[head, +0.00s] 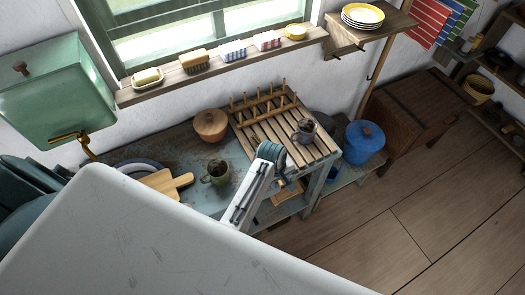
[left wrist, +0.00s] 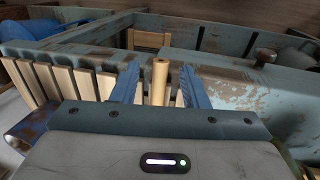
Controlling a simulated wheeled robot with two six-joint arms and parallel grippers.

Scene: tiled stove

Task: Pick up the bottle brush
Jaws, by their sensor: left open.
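My left gripper (head: 287,183) is at the front right corner of the slatted wooden rack in the head view. In the left wrist view its two blue fingers (left wrist: 159,88) are spread apart. A pale round wooden rod (left wrist: 159,80) stands upright between them, with a gap on each side. It looks like a handle, perhaps the bottle brush's, but no bristles show and its lower part is hidden behind my gripper body. I cannot pick out the brush in the head view. My right gripper is not in view.
The slatted rack (head: 265,128) with pegs holds a dark mug (head: 304,130). Floor (head: 400,225) is clear at lower right.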

